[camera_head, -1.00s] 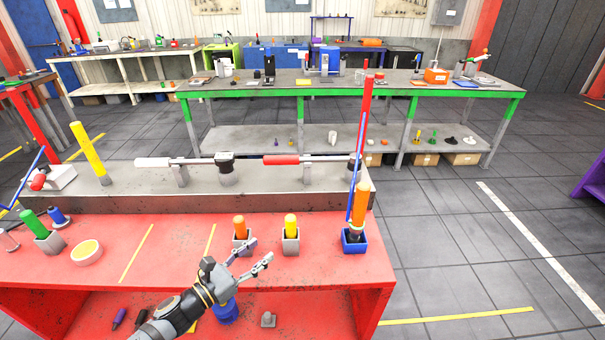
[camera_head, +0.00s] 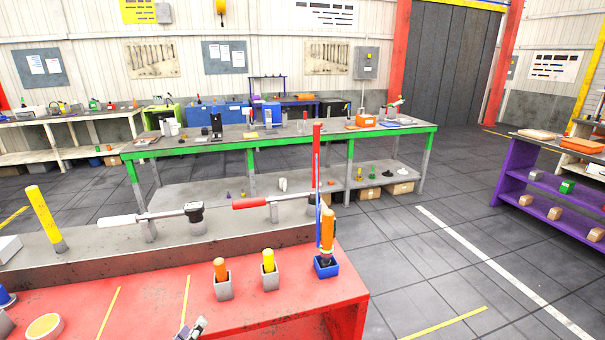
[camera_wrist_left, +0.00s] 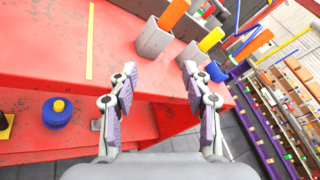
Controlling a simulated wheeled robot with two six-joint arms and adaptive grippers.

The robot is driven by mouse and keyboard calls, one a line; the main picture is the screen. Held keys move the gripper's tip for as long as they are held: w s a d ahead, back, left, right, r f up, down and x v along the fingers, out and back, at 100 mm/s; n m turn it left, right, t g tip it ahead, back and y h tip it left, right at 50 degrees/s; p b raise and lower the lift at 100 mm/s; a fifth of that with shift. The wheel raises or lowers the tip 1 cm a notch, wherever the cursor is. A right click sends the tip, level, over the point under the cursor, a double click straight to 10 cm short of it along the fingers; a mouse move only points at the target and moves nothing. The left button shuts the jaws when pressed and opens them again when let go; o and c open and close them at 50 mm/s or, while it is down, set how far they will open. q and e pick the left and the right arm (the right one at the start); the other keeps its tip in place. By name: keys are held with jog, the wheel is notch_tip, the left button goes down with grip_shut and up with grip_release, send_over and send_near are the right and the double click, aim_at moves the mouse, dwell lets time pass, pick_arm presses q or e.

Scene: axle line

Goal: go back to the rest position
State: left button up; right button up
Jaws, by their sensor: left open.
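My left gripper (camera_wrist_left: 158,88) is open and empty in the left wrist view, its two fingers apart in front of the edge of the red bench (camera_wrist_left: 40,60). In the head view only a small part of the left gripper (camera_head: 190,330) shows at the bottom edge. The grey holders with an orange handle (camera_head: 221,272) and a yellow handle (camera_head: 269,262) stand on the red bench, apart from the gripper. My right gripper is in neither view.
A blue holder (camera_head: 326,267) with an orange-handled tool stands at the bench's right end. Torque wrenches (camera_head: 150,217) lie on the raised grey ledge. A green-edged table (camera_head: 280,147) stands behind, a purple shelf (camera_head: 540,180) at right. Grey floor between them is clear.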

pick_arm(q)
jog(key=s+d+f+n+g+y, duration=0.15)
jog(key=s+f+n+g, duration=0.35)
jog(key=s+n, duration=0.7)
jog(key=s+d+f+n+g+y, duration=0.1)
jog(key=s+f+n+g+y, duration=0.15)
jog(key=s+n+g, duration=0.95)
jog(key=w+a+f+n+t, duration=0.2)
jog(key=f+n, duration=0.1)
jog(key=f, duration=1.1)
jog(key=w+a+f+n+t, duration=0.1)
jog(key=f+n, duration=0.2)
jog(key=f, duration=1)
jog(key=s+a+f, duration=0.1)
jog(key=s+f, duration=1.5)
jog(key=s, duration=0.2)
jog(key=shift+s+a+g+h, duration=0.15)
jog(key=shift+a+g+h, duration=0.15)
jog(key=shift+g, duration=0.1)
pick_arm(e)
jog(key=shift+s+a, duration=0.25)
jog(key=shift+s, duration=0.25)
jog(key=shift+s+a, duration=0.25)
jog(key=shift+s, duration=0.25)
